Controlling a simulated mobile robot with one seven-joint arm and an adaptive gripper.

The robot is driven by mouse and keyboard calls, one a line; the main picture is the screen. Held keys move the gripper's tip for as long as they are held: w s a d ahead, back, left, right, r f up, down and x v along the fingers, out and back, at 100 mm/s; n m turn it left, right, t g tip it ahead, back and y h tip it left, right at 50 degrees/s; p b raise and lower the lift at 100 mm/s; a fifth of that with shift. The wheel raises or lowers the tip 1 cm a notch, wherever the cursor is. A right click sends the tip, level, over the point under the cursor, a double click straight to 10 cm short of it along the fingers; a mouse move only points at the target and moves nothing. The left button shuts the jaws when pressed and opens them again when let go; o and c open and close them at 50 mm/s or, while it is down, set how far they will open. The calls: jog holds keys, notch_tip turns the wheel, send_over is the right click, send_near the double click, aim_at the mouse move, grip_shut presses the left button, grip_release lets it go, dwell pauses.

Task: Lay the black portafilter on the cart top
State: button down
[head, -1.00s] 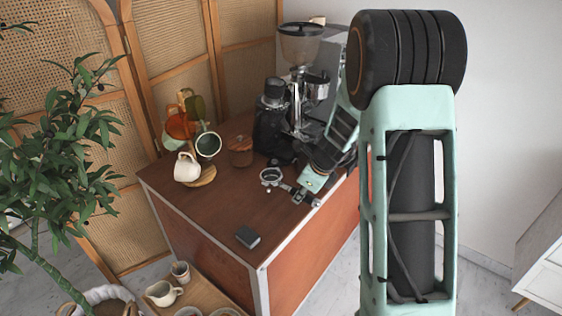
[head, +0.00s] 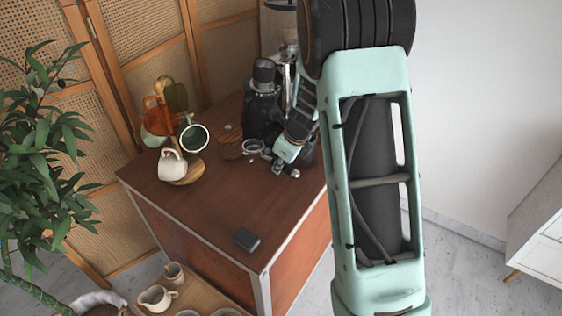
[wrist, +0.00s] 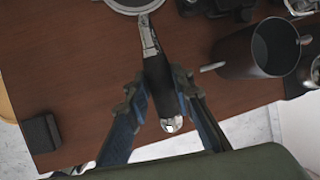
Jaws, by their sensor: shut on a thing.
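The black portafilter shows its metal basket (head: 253,146) in the head view, near the back of the brown cart top (head: 195,215). In the wrist view its black handle (wrist: 157,72) lies between my fingers, with the metal neck and part of the round basket at the top edge. My gripper (wrist: 156,86) is shut on the handle; it also shows in the head view (head: 281,163). The portafilter is over the cart top. I cannot tell whether it touches the wood.
A dark pitcher (wrist: 262,48) stands right of the handle. A small dark box (head: 247,239) lies near the front edge. The middle front is clear.

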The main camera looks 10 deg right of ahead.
jog(key=shift+w+f+b, duration=0.1)
jog(key=shift+f+b, duration=2.45)
jog(key=shift+f, duration=0.7)
jog(key=shift+d+f+b, duration=0.1)
jog(key=shift+f+b, duration=0.15)
jog(key=shift+b, duration=0.6)
jog(key=c, duration=1.7)
grip_release()
jog(key=shift+c, duration=0.2)
jog(key=shift+o, duration=0.7)
jog(key=shift+s+f, duration=0.1)
jog(key=shift+s, duration=0.1)
jog(key=v, duration=1.2)
